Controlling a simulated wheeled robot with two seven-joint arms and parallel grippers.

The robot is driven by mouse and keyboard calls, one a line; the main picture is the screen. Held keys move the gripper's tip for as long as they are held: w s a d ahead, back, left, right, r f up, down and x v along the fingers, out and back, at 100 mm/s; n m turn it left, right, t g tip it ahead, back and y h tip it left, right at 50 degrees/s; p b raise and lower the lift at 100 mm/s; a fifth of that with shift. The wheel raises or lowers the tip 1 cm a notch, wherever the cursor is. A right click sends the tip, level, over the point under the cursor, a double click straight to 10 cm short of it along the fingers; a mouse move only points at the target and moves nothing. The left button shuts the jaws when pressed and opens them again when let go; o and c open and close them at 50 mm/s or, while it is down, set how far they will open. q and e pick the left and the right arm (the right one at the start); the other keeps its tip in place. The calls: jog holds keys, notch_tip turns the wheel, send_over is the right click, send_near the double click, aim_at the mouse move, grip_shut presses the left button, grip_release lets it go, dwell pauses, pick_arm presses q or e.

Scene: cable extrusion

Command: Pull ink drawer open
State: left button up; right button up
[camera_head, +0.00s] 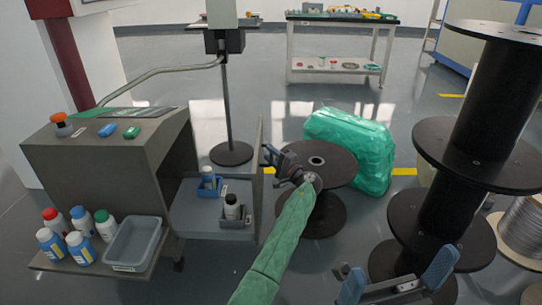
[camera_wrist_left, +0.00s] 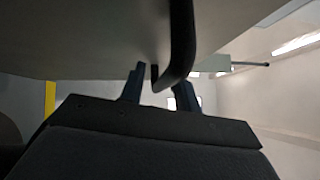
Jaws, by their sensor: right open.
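The ink drawer (camera_head: 190,217) stands pulled out from the right side of the grey cabinet (camera_head: 98,160), its front panel upright at its right. My left gripper (camera_head: 271,157) is at the outer face of the front panel. In the left wrist view its fingers (camera_wrist_left: 160,92) are on either side of the black drawer handle (camera_wrist_left: 180,45) and look closed in on it; the exact contact is partly hidden. My right gripper (camera_head: 397,280) is open and empty at the bottom right.
Several bottles (camera_head: 78,245) and a grey bin (camera_head: 133,241) stand on the cabinet's lower shelf. A black spool (camera_head: 325,163) and a green wrapped bundle (camera_head: 352,140) are just beyond my left gripper. Stacked black reels (camera_head: 470,150) stand at the right.

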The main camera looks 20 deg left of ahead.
dwell(0.3)
pick_arm(q)
jog(key=p+v, duration=0.1)
jog(key=v, duration=0.6)
jog(key=shift+s+d+p, duration=0.2)
jog(key=shift+d+p, duration=0.1)
